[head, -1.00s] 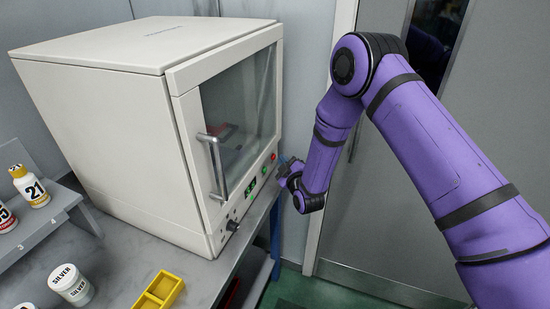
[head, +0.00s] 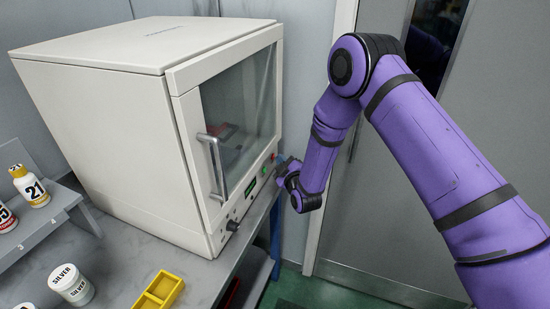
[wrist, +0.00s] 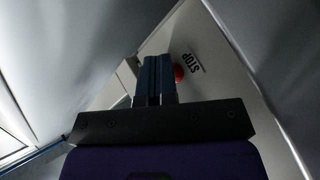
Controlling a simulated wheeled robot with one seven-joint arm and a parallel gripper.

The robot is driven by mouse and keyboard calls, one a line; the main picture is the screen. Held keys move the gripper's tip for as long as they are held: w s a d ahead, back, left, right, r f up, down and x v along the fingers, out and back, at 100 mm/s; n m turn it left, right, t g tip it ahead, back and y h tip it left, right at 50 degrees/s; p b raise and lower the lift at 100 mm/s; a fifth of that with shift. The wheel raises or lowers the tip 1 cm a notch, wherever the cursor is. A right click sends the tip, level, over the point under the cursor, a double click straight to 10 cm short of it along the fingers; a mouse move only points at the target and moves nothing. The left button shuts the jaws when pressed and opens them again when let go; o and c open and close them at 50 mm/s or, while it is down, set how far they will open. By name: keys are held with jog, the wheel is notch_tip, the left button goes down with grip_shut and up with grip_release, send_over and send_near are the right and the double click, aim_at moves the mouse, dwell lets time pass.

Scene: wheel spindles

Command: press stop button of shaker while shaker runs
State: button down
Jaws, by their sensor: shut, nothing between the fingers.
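The shaker (head: 95,125) is a white cabinet with a glass door, its front facing right. A red stop button (wrist: 179,73) shows in the wrist view beside an upside-down STOP label (wrist: 189,62). In the head view, a small red dot (head: 272,156) is on the lower front panel. My gripper (head: 281,164) is shut and empty at this panel's right end. In the wrist view, its dark fingers (wrist: 154,62) point at the panel and partly cover the button's left side. I cannot tell whether the tips touch the button.
The door handle (head: 213,165), a small display (head: 251,187) and a knob (head: 232,225) are on the shaker's front. A yellow tray (head: 158,291) and a SILVER jar (head: 71,284) stand on the grey bench at lower left. A grey door (head: 385,215) is behind my arm.

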dwell(0.5)
jog(key=shift+s+d, duration=0.25)
jog(key=shift+d, duration=0.5)
jog(key=shift+d, duration=0.1)
jog(key=shift+s+d, duration=0.3)
jog(key=shift+d, duration=0.45)
jog(key=shift+s+d, duration=0.25)
jog(key=shift+d, duration=0.5)
jog(key=shift+s+d, duration=0.3)
jog(key=shift+d, duration=0.45)
